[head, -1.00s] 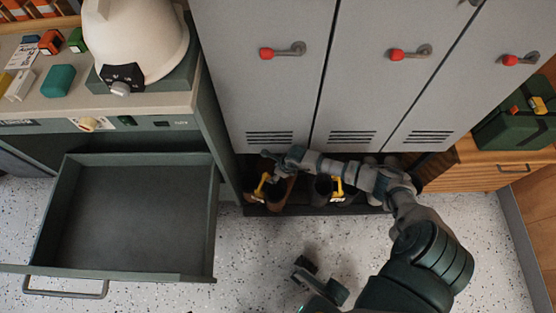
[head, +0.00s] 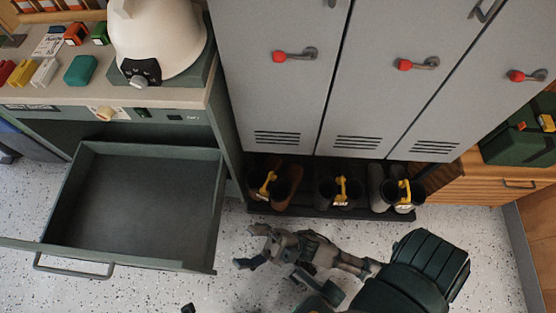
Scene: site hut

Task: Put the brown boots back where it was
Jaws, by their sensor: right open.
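The brown boots (head: 291,178) stand upright at the left end of the low black rack (head: 330,213) under the lockers. My right gripper (head: 251,247) is open and empty in front of the rack, over the speckled floor and apart from the boots. My left gripper cannot be clearly made out; a small dark piece at the bottom edge may be part of it.
Black boots (head: 325,191) and grey boots (head: 377,188) with yellow clips share the rack. Grey lockers (head: 290,95) stand above. An empty open drawer (head: 135,200) juts out at the left. A wooden cabinet (head: 480,182) stands right.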

